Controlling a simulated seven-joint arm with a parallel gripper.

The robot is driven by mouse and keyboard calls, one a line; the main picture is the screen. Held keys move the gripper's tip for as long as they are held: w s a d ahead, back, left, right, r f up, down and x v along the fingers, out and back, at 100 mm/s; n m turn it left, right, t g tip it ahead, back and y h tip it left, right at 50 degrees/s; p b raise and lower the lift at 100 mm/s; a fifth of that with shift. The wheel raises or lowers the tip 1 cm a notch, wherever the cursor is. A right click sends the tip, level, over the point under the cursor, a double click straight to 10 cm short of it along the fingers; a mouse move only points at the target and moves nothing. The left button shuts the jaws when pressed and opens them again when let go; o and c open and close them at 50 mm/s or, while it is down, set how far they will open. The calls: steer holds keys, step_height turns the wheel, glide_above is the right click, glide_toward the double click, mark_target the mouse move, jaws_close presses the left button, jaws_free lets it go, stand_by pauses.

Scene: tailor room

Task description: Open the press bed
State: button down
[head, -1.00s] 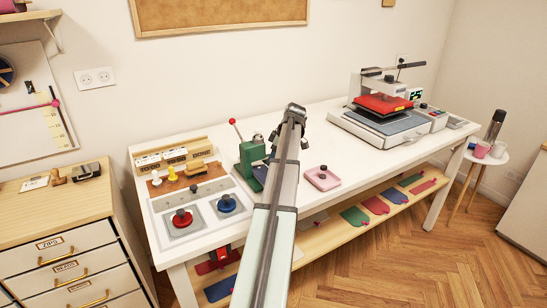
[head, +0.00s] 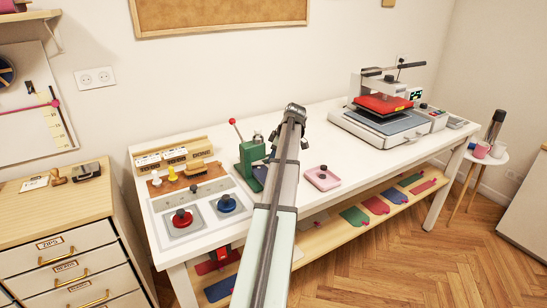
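The heat press (head: 355,126) stands at the right end of the white table in the head view. Its red upper plate (head: 384,103) is over the grey bed (head: 393,127), with a dark gap below the red plate. A dark lever (head: 411,65) sticks out at the top right. My arm reaches up from the bottom middle, and its far end, where my gripper (head: 293,112) is, is over the table, well left of the press and apart from it.
A green hand press (head: 250,155) with a red-knobbed lever stands just left of my arm. A pink block (head: 322,178) lies right of it. Bare white table (head: 310,125) lies between arm and heat press.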

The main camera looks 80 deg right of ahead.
steer(key=s+d, duration=0.4)
steer(key=shift+s+d, duration=0.4)
steer(key=c, duration=0.9)
jaws_free()
steer(key=v, duration=1.3)
steer(key=shift+s+a+r, duration=0.1)
steer(key=shift+s+r, duration=0.05)
steer(key=shift+r, duration=0.2)
